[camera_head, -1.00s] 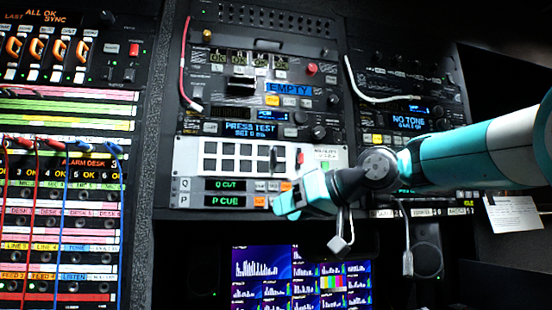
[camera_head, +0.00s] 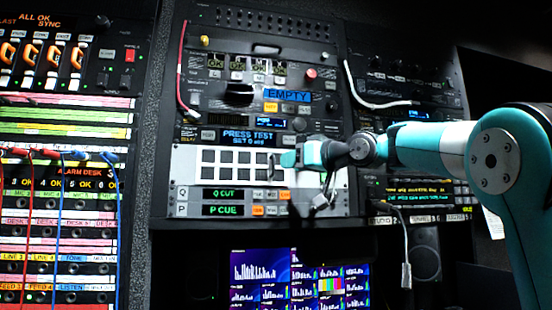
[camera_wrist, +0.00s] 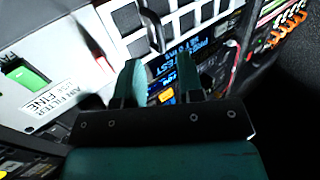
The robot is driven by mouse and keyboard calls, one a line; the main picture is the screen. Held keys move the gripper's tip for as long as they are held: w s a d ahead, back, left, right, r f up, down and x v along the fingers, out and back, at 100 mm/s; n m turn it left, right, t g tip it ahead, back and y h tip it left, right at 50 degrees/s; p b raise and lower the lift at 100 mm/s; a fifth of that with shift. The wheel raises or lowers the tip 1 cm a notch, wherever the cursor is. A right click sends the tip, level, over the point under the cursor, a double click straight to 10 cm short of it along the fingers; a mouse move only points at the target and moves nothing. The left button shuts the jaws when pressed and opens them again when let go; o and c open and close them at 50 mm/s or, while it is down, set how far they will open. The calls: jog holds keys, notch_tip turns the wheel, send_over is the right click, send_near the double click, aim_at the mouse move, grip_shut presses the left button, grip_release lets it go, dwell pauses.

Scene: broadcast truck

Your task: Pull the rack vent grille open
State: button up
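The rack vent grille (camera_head: 190,162) is a white panel with rows of dark square openings, in the middle of the rack. It also shows at the top of the wrist view (camera_wrist: 113,32). It appears closed, flush with the rack. A dark upright handle (camera_wrist: 151,26) stands out near its right end. My gripper (camera_head: 285,160) is in front of the grille's right end, beside the handle. In the wrist view its two fingers (camera_wrist: 163,70) are apart with nothing between them, and the handle lies just beyond the fingertips. I cannot tell if they touch it.
A white panel with a green switch (camera_wrist: 28,76) and an "air filter fine" label is beside the grille. Rack units with knobs and an "EMPTY" label (camera_head: 287,95) are above. Monitors (camera_head: 300,280) are below. A patch bay with cables (camera_head: 60,220) is at left.

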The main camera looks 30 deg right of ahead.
jog(key=p+x, duration=0.2)
jog(key=x, duration=0.4)
jog(key=shift+w, duration=0.1)
grip_shut()
